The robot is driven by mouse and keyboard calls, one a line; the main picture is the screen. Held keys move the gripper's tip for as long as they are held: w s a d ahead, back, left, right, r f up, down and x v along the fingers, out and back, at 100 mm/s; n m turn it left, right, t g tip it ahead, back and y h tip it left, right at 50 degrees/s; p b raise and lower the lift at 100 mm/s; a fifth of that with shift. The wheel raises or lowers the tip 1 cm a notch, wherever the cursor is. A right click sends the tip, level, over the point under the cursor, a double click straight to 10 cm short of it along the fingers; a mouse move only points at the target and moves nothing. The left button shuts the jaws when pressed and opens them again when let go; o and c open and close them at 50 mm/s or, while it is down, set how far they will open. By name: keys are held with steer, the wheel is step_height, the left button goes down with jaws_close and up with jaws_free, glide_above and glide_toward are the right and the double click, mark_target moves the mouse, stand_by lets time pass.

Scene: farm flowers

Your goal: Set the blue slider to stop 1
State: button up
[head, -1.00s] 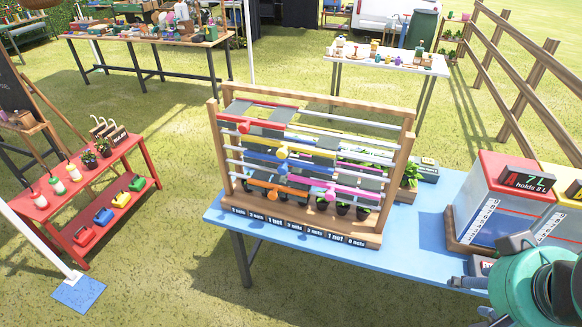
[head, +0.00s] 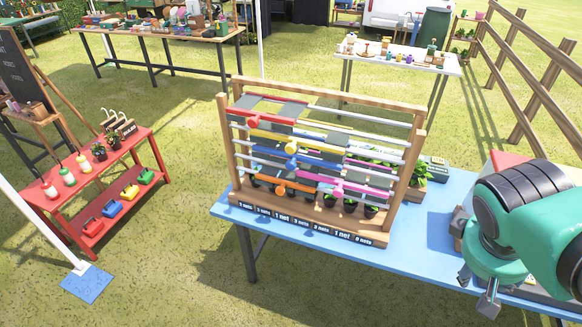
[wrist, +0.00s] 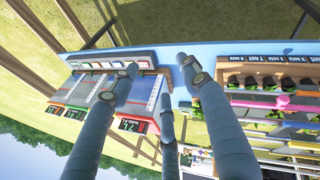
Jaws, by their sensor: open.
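The wooden rack (head: 237,150) stands upright on the blue table (head: 225,212) in the head view, with several rails of coloured sliders. The blue slider's round knob (head: 291,163) is on a middle rail, left of the rack's centre. The head view shows my arm right of the rack, clear of the sliders.
An orange knob (head: 281,189) and a pink knob (head: 338,190) sit on rails below the blue one. Small potted plants (head: 350,205) stand behind the lower rails. Tanks with displays (wrist: 130,125) show beyond my fingers. Grass lies open in front of the table.

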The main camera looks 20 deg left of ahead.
steer(key=w+a+f+n+t+h+b, duration=0.1)
steer(key=w+a+f+n+t+h, duration=0.2)
steer(key=w+a+n, duration=0.5)
steer(key=w+a+f+n+t+h+b, duration=0.1)
steer(key=w+a+f+n+t+h, duration=0.15)
steer(key=w+a+n, duration=0.7)
steer(key=n+t+y, duration=0.9)
steer(key=n, duration=0.3)
glide_toward(290, 167)
steer(key=s, duration=0.3)
steer(key=shift+b, duration=0.3)
steer(key=shift+w, duration=0.15)
steer(key=w+b, duration=0.2)
steer(key=w, duration=1.1)
steer(key=shift+w+b, duration=0.3)
steer(key=shift+w, duration=0.05)
